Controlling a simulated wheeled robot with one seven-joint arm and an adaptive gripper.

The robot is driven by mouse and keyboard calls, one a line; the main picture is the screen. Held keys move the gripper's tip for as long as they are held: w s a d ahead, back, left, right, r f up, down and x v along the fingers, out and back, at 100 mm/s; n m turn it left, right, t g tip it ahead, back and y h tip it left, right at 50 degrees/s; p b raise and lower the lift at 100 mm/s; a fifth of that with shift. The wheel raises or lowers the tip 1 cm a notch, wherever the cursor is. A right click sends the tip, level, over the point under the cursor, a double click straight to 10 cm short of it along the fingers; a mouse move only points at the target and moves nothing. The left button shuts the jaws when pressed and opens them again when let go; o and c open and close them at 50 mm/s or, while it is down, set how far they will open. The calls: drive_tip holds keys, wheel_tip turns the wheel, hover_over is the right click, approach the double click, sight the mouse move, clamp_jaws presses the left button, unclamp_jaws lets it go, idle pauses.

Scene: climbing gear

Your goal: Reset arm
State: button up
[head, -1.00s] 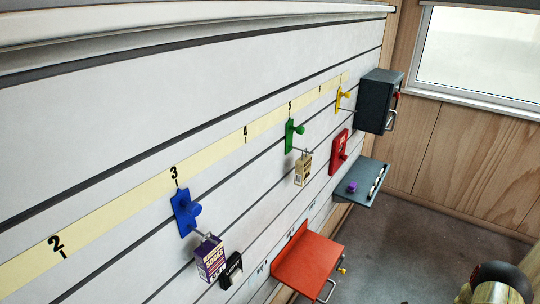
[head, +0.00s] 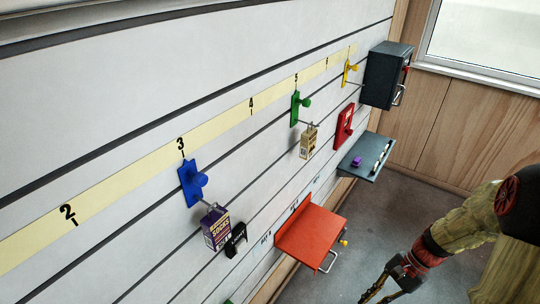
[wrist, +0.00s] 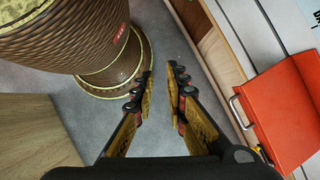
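My gripper (head: 378,292) shows at the lower right of the head view, pointing down over the grey floor, clear of the wall. In the wrist view my gripper (wrist: 160,98) has its two fingers apart with only bare floor between them. It is open and empty. The end of the fingers is partly cut off by the lower edge of the head view.
The wall carries a red shelf (head: 308,232), a dark shelf (head: 366,172), a dark cabinet (head: 384,75), and blue (head: 190,184), green (head: 295,108) and yellow (head: 347,72) hooks. A purple box (head: 216,228) hangs below the blue hook. The floor (head: 350,250) beside the wall is clear.

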drive_tip(key=s+a+r+n+t+h, duration=0.2)
drive_tip(key=a+r+n, duration=0.1)
drive_tip(key=r, duration=0.6)
drive_tip(key=s+a+r+n+t+h, duration=0.2)
drive_tip(key=r+n, duration=0.3)
drive_tip(key=r, duration=0.4)
drive_tip(key=s+a+r+n+t+h+p, duration=0.1)
drive_tip(key=s+a+r+n+t, duration=0.1)
drive_tip(key=r, duration=0.7)
drive_tip(key=a+n+t, duration=0.1)
drive_tip(key=a+n, duration=0.1)
drive_tip(key=a, duration=0.1)
drive_tip(key=shift+r+t+h, duration=0.3)
drive_tip(key=shift+t+h, duration=0.1)
drive_tip(key=shift+c, duration=0.5)
